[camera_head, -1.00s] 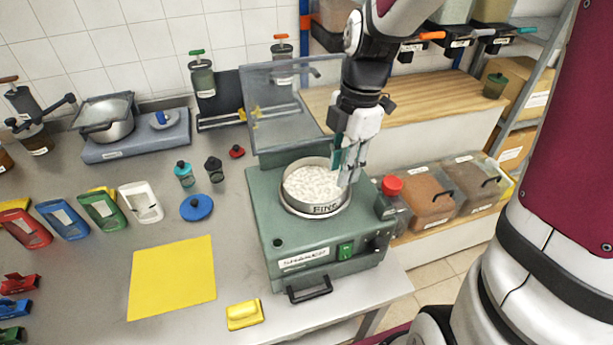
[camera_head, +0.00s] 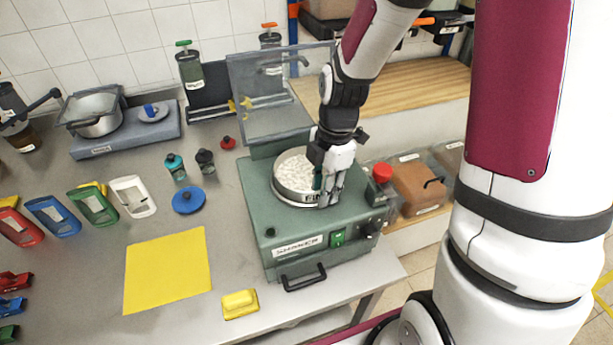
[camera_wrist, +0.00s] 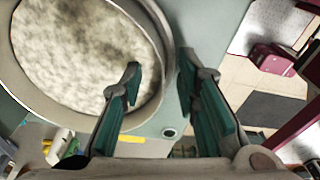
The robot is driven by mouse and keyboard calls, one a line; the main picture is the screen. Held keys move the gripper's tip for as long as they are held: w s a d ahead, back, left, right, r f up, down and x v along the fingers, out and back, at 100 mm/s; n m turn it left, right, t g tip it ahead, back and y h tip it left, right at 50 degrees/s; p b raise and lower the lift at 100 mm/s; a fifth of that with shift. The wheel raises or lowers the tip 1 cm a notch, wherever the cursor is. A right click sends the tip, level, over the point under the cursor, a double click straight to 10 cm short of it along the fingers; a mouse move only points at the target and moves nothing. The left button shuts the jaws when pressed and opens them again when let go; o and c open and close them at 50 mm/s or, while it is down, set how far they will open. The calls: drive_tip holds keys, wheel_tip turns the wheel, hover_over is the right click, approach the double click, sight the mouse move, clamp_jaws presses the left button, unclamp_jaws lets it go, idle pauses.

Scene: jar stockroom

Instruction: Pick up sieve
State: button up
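The sieve (camera_head: 291,160) is a round metal pan marked FINE, filled with white granular material. It sits on the green shaker machine (camera_head: 257,210), whose clear lid stands open. In the wrist view the sieve (camera_wrist: 75,45) fills the upper left. My gripper (camera_head: 326,198) is at the sieve's right front rim, covering part of it. In the wrist view my gripper (camera_wrist: 160,68) is open, one fingertip on the inner side of the rim and the other outside it. Whether either finger touches the wall cannot be told.
The raised clear lid (camera_head: 270,98) stands behind the sieve, close to my arm. A yellow mat (camera_head: 167,270), yellow block (camera_head: 239,303) and blue lid (camera_head: 188,201) lie on the bench at left.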

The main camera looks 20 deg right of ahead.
drive_tip(key=shift+c, duration=0.3)
clamp_jaws()
drive_tip(key=shift+w+r, duration=0.1)
drive_tip(key=shift+r, duration=0.05)
